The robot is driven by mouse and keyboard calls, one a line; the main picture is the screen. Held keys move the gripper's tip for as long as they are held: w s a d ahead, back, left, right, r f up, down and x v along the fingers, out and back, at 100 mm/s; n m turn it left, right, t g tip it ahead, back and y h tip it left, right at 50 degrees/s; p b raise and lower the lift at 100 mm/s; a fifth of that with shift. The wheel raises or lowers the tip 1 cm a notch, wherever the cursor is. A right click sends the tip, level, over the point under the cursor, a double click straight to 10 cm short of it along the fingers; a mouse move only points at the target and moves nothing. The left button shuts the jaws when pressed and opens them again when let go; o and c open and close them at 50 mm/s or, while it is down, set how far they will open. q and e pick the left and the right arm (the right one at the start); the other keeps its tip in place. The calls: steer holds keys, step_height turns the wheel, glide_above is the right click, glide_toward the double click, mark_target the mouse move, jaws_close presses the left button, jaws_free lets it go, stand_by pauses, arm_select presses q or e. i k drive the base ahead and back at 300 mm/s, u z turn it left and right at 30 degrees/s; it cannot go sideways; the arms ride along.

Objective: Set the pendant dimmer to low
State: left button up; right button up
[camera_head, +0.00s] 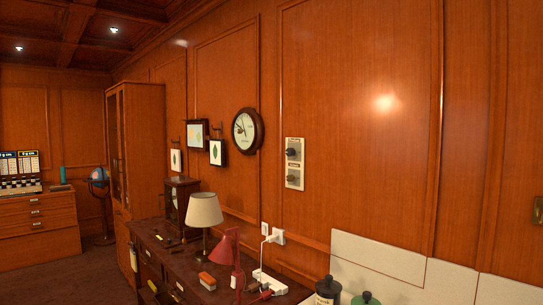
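A pale upright wall plate (294,164) is fixed to the wood-panelled wall right of the round clock. It carries two knobs, a dark upper knob (291,152) and a brownish lower knob (291,177). Small labels sit by the knobs but are too small to read, so I cannot tell which knob is the pendant dimmer or how it is set. Another small plate (538,210) is on the wall at the far right edge, partly cut off. Neither of my grippers is in view.
A long dark desk (190,262) runs along the wall below the plate. On it stand a cream-shaded lamp (204,210), a red lamp (230,246) and a white power strip (269,283). A dark jar (327,291) is at the front. Floor (85,280) is open at left.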

mark_target(290, 152)
steer(key=k, duration=0.7)
steer(key=z, duration=0.4)
steer(key=i, duration=0.8)
steer(key=u, duration=1.8)
steer(key=i, duration=2.25)
